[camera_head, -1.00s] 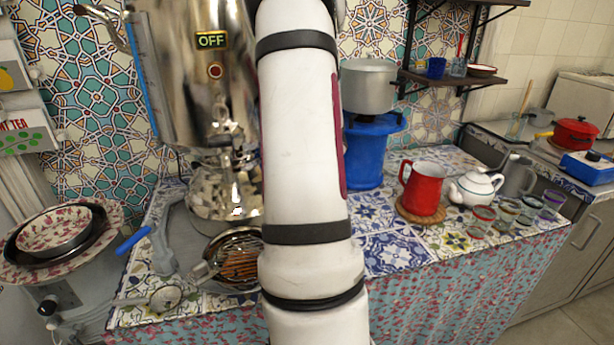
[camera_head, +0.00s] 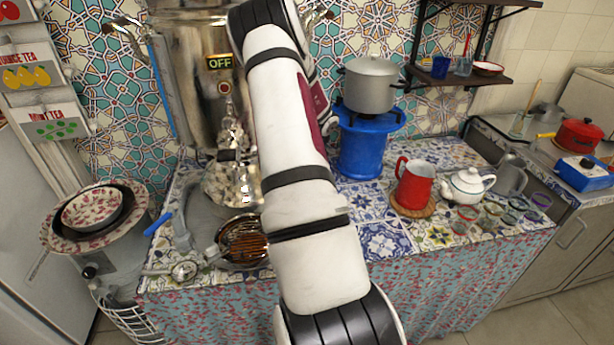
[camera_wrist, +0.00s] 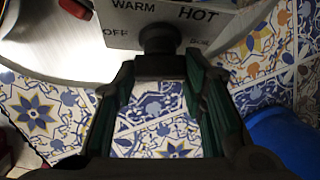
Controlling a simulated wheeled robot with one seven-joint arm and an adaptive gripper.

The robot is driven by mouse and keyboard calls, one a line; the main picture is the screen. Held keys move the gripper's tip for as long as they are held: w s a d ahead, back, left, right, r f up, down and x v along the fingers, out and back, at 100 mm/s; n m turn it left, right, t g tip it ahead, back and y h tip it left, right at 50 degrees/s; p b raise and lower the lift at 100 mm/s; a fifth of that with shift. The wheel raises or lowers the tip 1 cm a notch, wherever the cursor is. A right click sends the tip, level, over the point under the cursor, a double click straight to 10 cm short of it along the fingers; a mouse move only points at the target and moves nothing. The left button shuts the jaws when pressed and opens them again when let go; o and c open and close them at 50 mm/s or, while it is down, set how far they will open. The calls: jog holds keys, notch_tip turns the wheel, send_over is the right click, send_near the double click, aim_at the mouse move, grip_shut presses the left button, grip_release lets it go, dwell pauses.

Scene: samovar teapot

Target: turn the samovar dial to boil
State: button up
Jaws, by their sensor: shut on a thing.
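The shiny metal samovar (camera_head: 190,85) stands at the back left of the table in the head view, partly behind my arm. A lit sign (camera_head: 220,62) on its body reads OFF. In the wrist view, the dial plate (camera_wrist: 130,32) carries OFF at left, WARM and HOT along the top, and a dark, partly legible label at right. The dark dial knob (camera_wrist: 158,40) sticks out from the plate. My gripper (camera_wrist: 160,66) is shut on the knob, its fingertips at the knob's near end. The knob's pointer direction cannot be made out. In the head view my gripper is hidden behind my arm.
A blue stove (camera_head: 362,145) with a grey pot (camera_head: 370,85) stands right of my arm. A red pitcher (camera_head: 414,187), a white teapot (camera_head: 466,186) and several small glasses are farther right. A strainer (camera_head: 242,240) lies at the table's front left.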

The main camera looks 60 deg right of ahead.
jog(key=shift+f+m+y, duration=0.15)
jog(key=shift+m+y, duration=0.35)
jog(key=shift+m, duration=0.1)
dwell(0.3)
jog(key=o, duration=1.2)
jog(key=shift+c, duration=0.2)
